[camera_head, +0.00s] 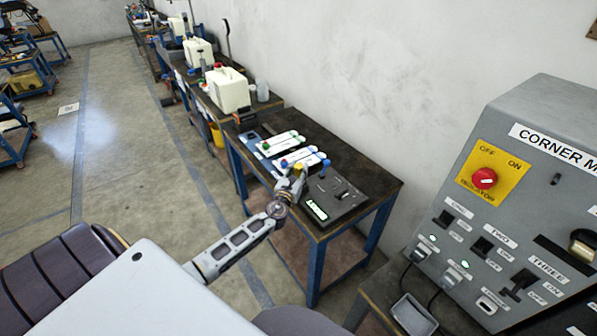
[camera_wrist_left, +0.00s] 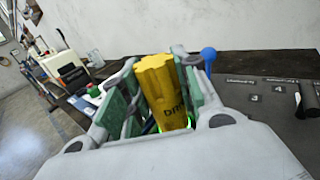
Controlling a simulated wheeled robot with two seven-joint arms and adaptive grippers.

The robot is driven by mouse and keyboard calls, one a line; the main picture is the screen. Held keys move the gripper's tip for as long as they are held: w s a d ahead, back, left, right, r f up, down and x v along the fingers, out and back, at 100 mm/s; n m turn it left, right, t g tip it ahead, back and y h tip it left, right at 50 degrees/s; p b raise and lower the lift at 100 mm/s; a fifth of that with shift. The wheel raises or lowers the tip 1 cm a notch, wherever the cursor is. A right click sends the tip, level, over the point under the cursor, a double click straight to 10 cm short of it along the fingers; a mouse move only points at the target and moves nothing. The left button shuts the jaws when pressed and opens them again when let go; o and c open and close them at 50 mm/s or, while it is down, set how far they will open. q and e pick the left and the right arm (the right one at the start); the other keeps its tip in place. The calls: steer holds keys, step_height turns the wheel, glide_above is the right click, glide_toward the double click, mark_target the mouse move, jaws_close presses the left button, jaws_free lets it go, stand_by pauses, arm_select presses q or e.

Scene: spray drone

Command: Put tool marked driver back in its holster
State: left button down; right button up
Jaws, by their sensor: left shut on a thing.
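The yellow tool (camera_wrist_left: 163,92) stands between the green-padded fingers of my left gripper (camera_wrist_left: 153,100) in the left wrist view. Dark letters starting "DRI" show on its side; its lower end is hidden by the gripper. My left gripper is shut on it. In the head view, my left gripper (camera_head: 296,176) is over the workbench, beside the dark panel, with a small yellow part of the tool (camera_head: 299,168) showing at its tip. I cannot make out the holster or whether the tool is in it. My right gripper is not in view.
The workbench (camera_head: 368,166) bears a dark panel (camera_head: 345,205) with a lit display, white strips (camera_head: 279,142) with coloured knobs and a blue-headed tool (camera_wrist_left: 208,60) right of the gripper. A white canister (camera_head: 228,90) stands farther back. A grey control box (camera_head: 545,130) stands at the right.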

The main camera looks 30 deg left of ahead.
arm_select(q)
steer(key=c, duration=1.1)
jaws_free()
steer(key=shift+r, duration=0.1)
steer(key=shift+s, duration=0.1)
steer(key=shift+b+v, duration=0.45)
steer(key=shift+v, duration=5.45)
steer(key=shift+r, duration=0.1)
